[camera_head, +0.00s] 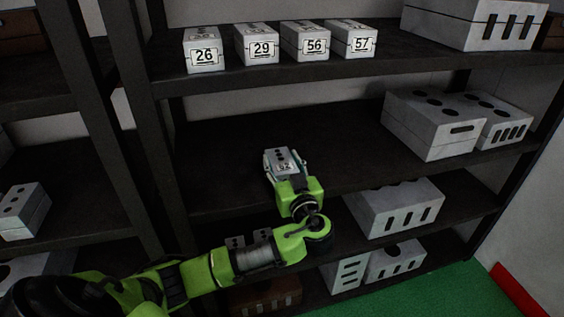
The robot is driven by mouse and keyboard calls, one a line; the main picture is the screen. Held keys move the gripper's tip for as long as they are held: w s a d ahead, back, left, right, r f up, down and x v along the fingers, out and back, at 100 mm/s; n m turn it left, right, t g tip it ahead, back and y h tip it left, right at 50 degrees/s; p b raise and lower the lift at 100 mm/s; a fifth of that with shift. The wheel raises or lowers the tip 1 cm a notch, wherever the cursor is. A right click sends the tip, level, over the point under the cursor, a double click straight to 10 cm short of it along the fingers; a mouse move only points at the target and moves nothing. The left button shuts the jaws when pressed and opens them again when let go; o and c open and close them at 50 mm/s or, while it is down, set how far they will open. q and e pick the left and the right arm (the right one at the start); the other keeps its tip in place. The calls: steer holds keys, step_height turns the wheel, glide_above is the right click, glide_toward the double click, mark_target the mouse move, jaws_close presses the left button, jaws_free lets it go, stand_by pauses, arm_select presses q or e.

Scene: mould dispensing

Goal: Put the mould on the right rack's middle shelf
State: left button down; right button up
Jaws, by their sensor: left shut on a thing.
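The mould (281,155) is a small light-grey block with dark round holes on top and a number label, partly hidden by the gripper. My left gripper (286,168) reaches in from the front and is shut on it. In the picture the mould lies over the right rack's middle shelf (225,180), left of its centre. I cannot tell whether the mould touches the shelf. My right gripper is not in view.
Larger grey moulds (432,124) stand at the middle shelf's right end; its left part is clear. The shelf above (270,75) holds several numbered moulds, and more moulds (394,206) stand below. A dark upright post (158,150) bounds the rack at the left.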

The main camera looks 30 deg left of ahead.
arm_select(q)
steer(key=shift+r, duration=0.1)
stand_by(0.3)
steer(key=c, duration=1.1)
jaws_free()
steer(key=shift+d, duration=0.1)
